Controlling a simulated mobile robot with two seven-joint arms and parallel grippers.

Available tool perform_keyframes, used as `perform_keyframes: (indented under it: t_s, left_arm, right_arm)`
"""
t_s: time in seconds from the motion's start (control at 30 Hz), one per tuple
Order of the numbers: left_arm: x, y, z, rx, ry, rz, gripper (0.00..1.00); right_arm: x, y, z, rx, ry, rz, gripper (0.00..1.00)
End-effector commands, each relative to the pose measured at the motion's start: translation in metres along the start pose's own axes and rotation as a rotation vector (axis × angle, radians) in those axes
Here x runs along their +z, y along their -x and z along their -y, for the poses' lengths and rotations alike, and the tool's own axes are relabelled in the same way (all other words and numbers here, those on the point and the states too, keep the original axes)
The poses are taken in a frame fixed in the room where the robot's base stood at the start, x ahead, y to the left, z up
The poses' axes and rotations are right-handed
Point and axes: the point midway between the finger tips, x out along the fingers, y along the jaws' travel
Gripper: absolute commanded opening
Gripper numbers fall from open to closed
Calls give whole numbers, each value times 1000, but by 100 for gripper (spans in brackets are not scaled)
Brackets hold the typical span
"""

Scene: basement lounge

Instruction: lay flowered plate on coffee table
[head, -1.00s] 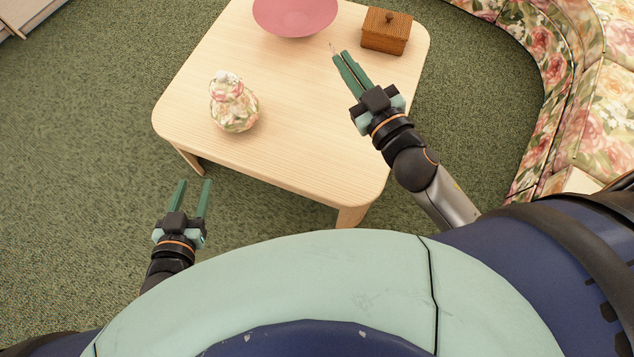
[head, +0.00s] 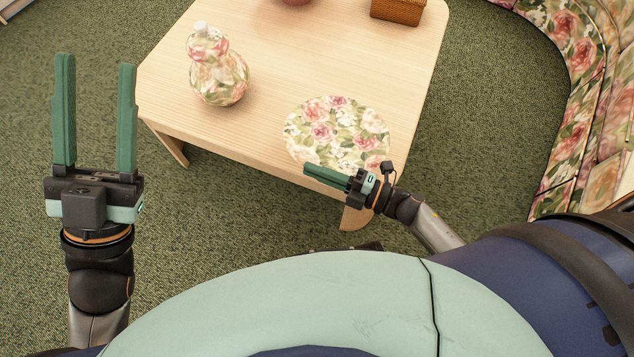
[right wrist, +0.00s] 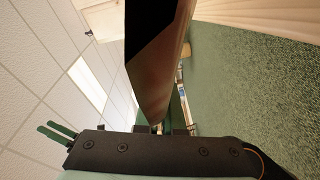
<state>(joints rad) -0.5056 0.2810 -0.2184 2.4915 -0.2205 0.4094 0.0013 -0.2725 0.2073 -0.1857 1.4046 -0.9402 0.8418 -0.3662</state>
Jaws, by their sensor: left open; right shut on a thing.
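The flowered plate (head: 338,128), with pink roses and green leaves on white, shows its face in the head view over the near right part of the wooden coffee table (head: 275,60). My right gripper (head: 308,169) is shut on the plate's near edge. In the right wrist view the plate (right wrist: 160,70) is seen nearly edge-on, rising from the fingers. I cannot tell whether the plate touches the tabletop. My left gripper (head: 95,75) is open and empty, left of the table over the carpet.
A flowered, gourd-shaped vase (head: 218,78) stands on the table's left side. A flowered sofa (head: 590,90) curves along the right. The table's middle is clear.

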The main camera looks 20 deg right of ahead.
Motion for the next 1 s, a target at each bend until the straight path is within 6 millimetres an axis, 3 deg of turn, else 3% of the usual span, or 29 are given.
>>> perform_keyframes:
  t_s: [0.1,0.33,1.0]
  left_arm:
    - [-7,3,-2,4,-9,-42,50]
    - [-5,7,-5,5,-3,-50,50]
    - [39,46,-29,16,62,-27,50]
  right_arm:
    - [-1,2,13,-3,29,-23,0]
    - [0,2,20,-4,35,-29,0]
    - [17,2,79,-5,33,-27,0]
